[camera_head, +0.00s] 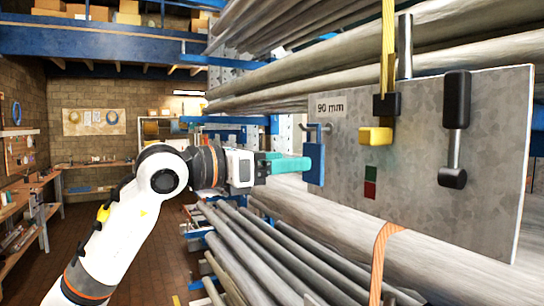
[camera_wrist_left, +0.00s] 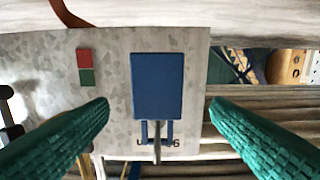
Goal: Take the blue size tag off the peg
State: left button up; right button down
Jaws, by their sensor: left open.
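The blue size tag (camera_head: 315,165) hangs from the peg (camera_head: 320,127) at the left edge of the grey metal panel, below the "90 mm" label. In the left wrist view the blue tag (camera_wrist_left: 158,86) lies between my two fingers, with a gap on both sides, and the peg (camera_wrist_left: 157,143) shows as a rod below it. My left gripper (camera_head: 300,164) has teal fingers, which also show in the left wrist view (camera_wrist_left: 158,103). It is open and empty around the tag's sides. The right gripper is not in view.
The grey panel (camera_head: 345,190) carries a yellow block (camera_head: 375,135), a black-handled lever (camera_head: 455,125) and a red and green marker (camera_head: 370,181). Long pipes (camera_head: 270,260) lie on racks below and behind. An orange strap (camera_head: 380,260) crosses a pipe below the panel.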

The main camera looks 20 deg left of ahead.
aim_at(311, 152)
pick_arm(q)
jog(key=shift+p+x, duration=1.15)
jog(key=shift+x, duration=2.05)
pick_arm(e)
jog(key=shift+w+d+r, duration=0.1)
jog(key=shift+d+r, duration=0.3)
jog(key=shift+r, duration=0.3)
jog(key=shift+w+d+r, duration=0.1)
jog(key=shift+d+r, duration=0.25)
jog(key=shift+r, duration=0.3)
pick_arm(q)
jog(key=shift+s+d, duration=0.1)
